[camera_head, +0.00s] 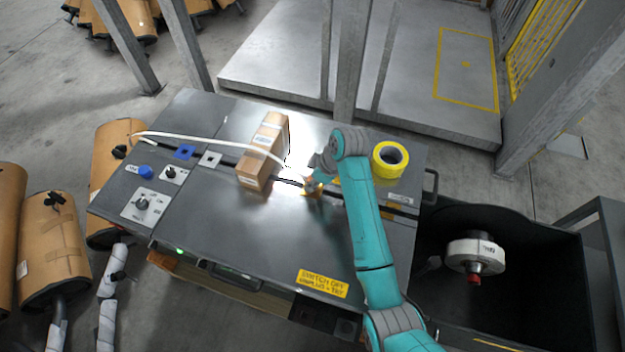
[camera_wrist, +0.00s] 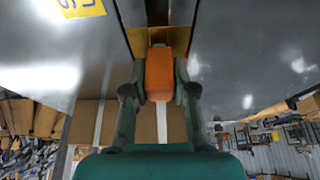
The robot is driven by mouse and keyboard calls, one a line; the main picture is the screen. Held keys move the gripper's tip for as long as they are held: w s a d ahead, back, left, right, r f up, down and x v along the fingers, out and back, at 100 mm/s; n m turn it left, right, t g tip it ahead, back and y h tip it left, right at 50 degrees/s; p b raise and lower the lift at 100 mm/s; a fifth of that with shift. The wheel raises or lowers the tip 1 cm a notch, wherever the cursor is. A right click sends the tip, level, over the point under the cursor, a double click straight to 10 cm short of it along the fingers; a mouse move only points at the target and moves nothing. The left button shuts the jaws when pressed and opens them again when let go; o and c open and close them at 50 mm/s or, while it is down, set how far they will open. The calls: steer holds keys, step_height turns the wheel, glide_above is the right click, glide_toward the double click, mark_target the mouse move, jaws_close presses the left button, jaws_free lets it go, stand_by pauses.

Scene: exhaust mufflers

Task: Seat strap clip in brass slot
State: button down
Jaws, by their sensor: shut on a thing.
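In the wrist view my gripper (camera_wrist: 159,76) is shut on an orange strap clip (camera_wrist: 159,84), with a finger on each side of it. The clip's far end lies at the brass slot (camera_wrist: 178,38), lined up with the dark groove. I cannot tell how far into the slot it sits. In the head view my gripper (camera_head: 313,180) is low over the bench top, right of the cardboard box (camera_head: 265,150). A white strap (camera_head: 207,137) arches from the left over the box towards my gripper. My gripper mostly hides the clip and slot there.
A yellow tape roll (camera_head: 390,159) lies on the bench, right of my arm. A black bin (camera_head: 540,285) stands at the right. The bench's front middle (camera_head: 220,235) is clear.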

steer(key=shift+f, duration=0.15)
steer(key=c, duration=0.9)
jaws_free()
steer(key=shift+o, duration=0.2)
steer(key=v, duration=1.2)
steer(key=shift+s, duration=0.1)
